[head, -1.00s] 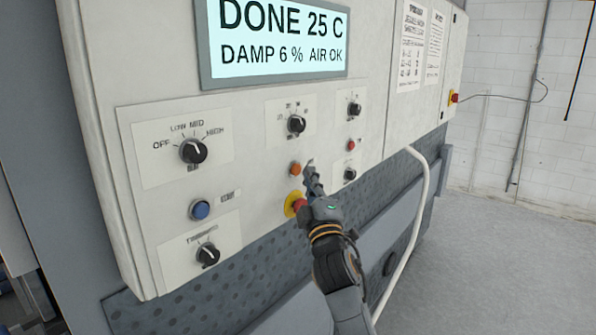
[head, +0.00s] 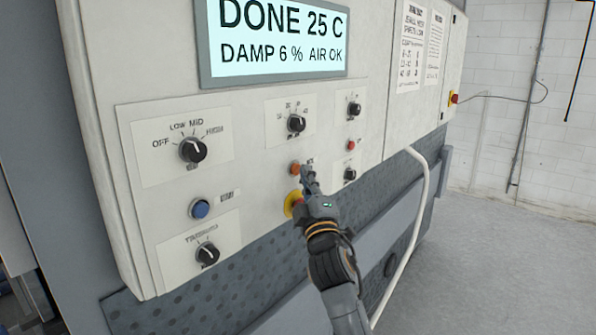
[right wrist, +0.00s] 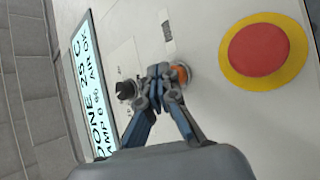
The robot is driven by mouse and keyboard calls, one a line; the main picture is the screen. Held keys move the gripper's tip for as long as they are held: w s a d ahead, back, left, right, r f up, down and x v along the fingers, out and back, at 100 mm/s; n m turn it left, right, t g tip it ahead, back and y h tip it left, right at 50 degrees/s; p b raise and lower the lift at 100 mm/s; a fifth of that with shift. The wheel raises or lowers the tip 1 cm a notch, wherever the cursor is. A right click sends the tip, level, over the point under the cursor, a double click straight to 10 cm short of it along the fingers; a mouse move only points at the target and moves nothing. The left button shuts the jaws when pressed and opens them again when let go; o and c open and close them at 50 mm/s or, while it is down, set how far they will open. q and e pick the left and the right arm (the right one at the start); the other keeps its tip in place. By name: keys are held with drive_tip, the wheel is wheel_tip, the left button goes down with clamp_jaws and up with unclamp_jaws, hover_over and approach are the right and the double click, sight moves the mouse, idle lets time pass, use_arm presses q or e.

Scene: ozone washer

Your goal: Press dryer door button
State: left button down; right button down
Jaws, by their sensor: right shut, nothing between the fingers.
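The grey-white control panel (head: 255,185) carries several buttons and knobs. An orange button (head: 295,168) sits above a red emergency knob on a yellow ring (head: 292,203). My right gripper (head: 307,172) is shut and empty, with its tips just right of the orange button. In the right wrist view, the shut fingertips (right wrist: 158,72) overlap the edge of the orange button (right wrist: 182,74) and partly hide it. I cannot tell whether they touch it. The small label beside the button is unreadable. My left gripper is not in view.
A blue button (head: 200,209) is at the lower left, and a small red button (head: 351,144) is at the right. The display (head: 275,40) reads DONE 25 C. In the wrist view the large red knob (right wrist: 258,50) lies close right of the fingers. Open floor (head: 480,260) is at right.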

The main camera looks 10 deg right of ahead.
drive_tip(key=shift+w+a+b, duration=0.25)
drive_tip(key=shift+w+b, duration=0.05)
drive_tip(key=shift+w, duration=0.1)
idle(0.3)
drive_tip(key=shift+s, duration=0.1)
drive_tip(key=shift+s+d+p, duration=0.5)
drive_tip(key=shift+s+p, duration=0.05)
drive_tip(key=shift+s, duration=0.1)
drive_tip(key=s+d+p, duration=0.1)
drive_tip(key=s, duration=0.1)
drive_tip(key=s+d+p, duration=0.1)
drive_tip(key=s+d, duration=0.1)
drive_tip(key=shift+p, duration=0.3)
idle(0.7)
